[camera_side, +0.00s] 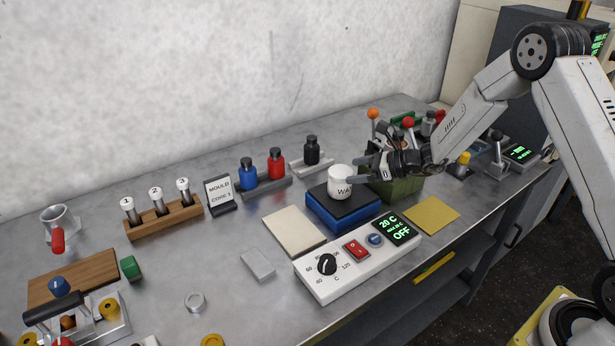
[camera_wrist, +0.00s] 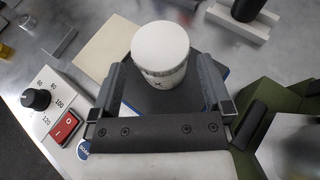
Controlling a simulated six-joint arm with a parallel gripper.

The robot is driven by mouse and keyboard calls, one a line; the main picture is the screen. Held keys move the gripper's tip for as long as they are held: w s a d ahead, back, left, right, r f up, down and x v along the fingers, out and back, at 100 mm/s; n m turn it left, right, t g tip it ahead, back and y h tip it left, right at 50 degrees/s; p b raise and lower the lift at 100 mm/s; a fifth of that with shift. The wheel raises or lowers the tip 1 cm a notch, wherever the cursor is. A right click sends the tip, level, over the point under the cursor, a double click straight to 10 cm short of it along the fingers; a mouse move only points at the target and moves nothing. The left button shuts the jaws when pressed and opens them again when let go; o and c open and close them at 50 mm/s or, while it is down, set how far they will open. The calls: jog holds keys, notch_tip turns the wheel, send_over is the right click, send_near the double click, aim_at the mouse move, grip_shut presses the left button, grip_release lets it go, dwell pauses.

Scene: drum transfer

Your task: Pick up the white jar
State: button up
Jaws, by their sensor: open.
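The white jar (camera_side: 341,182) stands upright on the dark top of a blue hotplate (camera_side: 328,214) in the side view. Dark lettering shows on its side, partly cut off from view. In the wrist view the jar (camera_wrist: 160,52) stands just ahead of my gripper (camera_wrist: 162,88), with its near part between the fingers. My gripper (camera_side: 361,172) is open, one finger on each side of the jar, coming in from the right. I cannot tell whether either finger touches it.
A white control box (camera_side: 345,268) with knob and red switch stands in front of the hotplate. A green bin (camera_side: 398,188) with tools is close on the right. A black bottle (camera_side: 312,152) stands behind. A beige pad (camera_side: 293,231) lies flat to the left.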

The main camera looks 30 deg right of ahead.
aim_at(343, 171)
jog(key=shift+x, duration=1.85)
jog(key=shift+r, duration=0.1)
grip_shut()
jog(key=shift+r, duration=0.25)
jog(key=shift+r, duration=0.95)
jog(key=s+r, duration=1)
jog(key=s, duration=0.4)
jog(key=shift+r, duration=0.35)
